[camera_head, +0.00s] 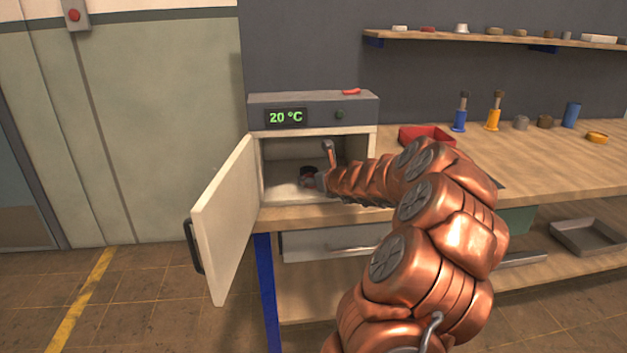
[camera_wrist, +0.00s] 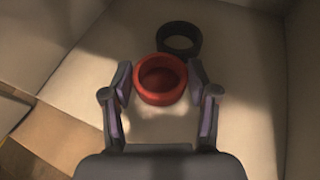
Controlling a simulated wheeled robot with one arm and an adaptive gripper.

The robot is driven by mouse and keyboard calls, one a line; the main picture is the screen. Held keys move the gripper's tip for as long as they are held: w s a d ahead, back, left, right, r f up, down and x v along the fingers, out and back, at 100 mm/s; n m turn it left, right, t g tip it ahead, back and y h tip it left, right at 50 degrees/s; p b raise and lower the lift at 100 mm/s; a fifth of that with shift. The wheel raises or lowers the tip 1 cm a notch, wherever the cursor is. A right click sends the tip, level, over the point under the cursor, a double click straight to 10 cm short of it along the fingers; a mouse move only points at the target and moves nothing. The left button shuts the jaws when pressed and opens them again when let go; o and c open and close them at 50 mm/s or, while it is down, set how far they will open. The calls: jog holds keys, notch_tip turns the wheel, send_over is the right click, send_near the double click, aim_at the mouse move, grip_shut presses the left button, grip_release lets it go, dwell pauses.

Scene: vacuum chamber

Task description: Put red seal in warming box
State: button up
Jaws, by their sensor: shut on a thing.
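The warming box (camera_head: 312,113) stands on the bench with its door (camera_head: 226,220) swung open to the left. Its display reads 20 °C. My gripper (camera_head: 310,177) is inside the box, small and partly dark in the head view. In the wrist view my gripper (camera_wrist: 160,82) is shut on the red seal (camera_wrist: 160,95), a thick red ring held between the fingertips. The seal is over the pale box floor (camera_wrist: 90,65); whether it touches the floor is unclear. I cannot make out the seal in the head view.
A black ring (camera_wrist: 193,48) lies on the box floor just beyond the red seal. A red tray (camera_head: 425,134) sits on the bench right of the box, partly behind my arm. Bottles and small parts stand farther right. A shelf (camera_head: 500,39) with small items hangs above.

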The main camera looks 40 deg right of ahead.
jog(key=shift+f, duration=0.1)
jog(key=o, duration=0.8)
jog(key=shift+o, duration=0.2)
jog(key=shift+s+r, duration=0.25)
jog(key=shift+r, duration=0.05)
jog(key=p+v, duration=0.2)
jog(key=v, duration=0.9)
jog(key=shift+s, duration=0.25)
jog(key=shift+a, duration=0.1)
